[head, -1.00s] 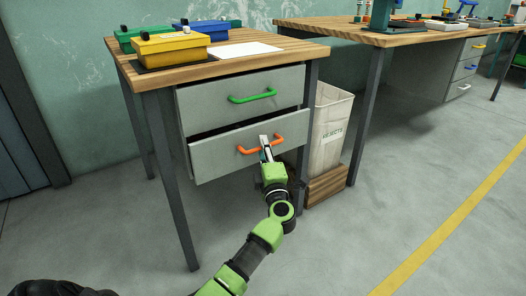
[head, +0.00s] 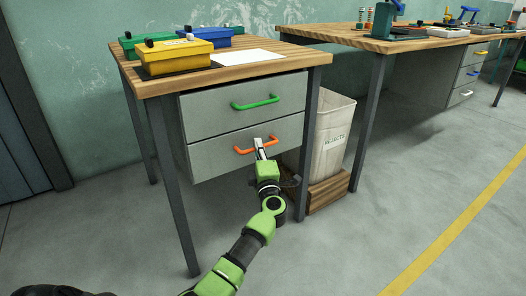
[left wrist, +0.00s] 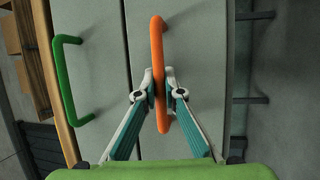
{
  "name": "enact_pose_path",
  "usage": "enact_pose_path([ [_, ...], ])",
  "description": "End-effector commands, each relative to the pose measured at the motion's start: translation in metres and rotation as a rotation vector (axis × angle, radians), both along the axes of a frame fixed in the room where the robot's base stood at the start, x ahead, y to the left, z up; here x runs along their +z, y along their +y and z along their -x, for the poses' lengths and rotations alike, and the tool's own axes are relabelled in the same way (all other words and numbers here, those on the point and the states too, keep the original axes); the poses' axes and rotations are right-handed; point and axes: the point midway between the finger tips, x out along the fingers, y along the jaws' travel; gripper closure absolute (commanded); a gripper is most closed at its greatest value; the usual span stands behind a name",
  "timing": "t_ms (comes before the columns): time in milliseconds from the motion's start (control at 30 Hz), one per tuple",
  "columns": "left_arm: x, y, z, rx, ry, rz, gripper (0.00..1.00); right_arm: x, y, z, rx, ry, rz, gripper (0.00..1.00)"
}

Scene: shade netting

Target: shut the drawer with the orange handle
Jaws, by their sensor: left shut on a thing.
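The drawer (head: 225,155) with the orange handle (head: 243,151) is the lower one under the near table. Its front now sits about level with the upper drawer, with only a thin dark line between them. My left gripper (head: 259,147) is at the right part of the orange handle. In the left wrist view its two fingers (left wrist: 159,88) close around the orange handle (left wrist: 157,50) from both sides. The drawer front (left wrist: 185,40) fills the area behind the handle there. My right gripper is not seen.
The upper drawer (head: 215,108) with a green handle (head: 255,103) is shut. A rejects bin (head: 331,135) stands on a wooden base just right of the table. Table legs flank the drawers, the left one (head: 175,190) near my arm. Open floor lies in front.

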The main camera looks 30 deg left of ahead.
Motion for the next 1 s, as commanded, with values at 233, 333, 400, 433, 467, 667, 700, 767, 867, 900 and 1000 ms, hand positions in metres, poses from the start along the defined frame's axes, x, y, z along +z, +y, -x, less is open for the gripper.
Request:
enact_pose_path([
  [233,0.0,0.004,-0.001,0.0,0.0,0.001,1.0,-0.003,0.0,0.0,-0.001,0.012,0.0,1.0],
  [333,0.001,0.005,-0.001,0.001,-0.001,0.001,0.76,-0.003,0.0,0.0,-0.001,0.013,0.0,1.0],
  [400,0.001,0.005,-0.001,0.001,-0.001,0.001,0.74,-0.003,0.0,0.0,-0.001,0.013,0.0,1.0],
  [433,0.001,0.004,-0.001,0.001,0.0,0.001,0.74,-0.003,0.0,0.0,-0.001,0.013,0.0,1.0],
  [467,0.0,0.004,-0.001,0.001,0.0,0.001,0.74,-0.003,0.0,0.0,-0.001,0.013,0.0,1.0],
  [667,-0.001,0.002,0.0,0.0,0.0,0.003,0.74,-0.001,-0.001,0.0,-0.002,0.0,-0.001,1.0],
  [700,-0.002,0.0,0.002,-0.001,0.0,0.003,0.74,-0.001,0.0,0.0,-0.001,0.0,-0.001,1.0],
  [767,-0.003,-0.005,0.006,-0.001,0.0,0.004,0.74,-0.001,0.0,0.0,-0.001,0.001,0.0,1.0],
  [867,-0.006,-0.016,0.017,-0.001,0.0,0.004,0.74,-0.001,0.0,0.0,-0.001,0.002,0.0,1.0],
  [900,-0.007,-0.021,0.023,-0.001,0.0,0.006,0.74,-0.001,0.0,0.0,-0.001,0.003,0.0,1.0],
  [1000,-0.012,-0.037,0.039,-0.002,0.001,0.005,0.74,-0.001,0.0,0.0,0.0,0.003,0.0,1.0],
])
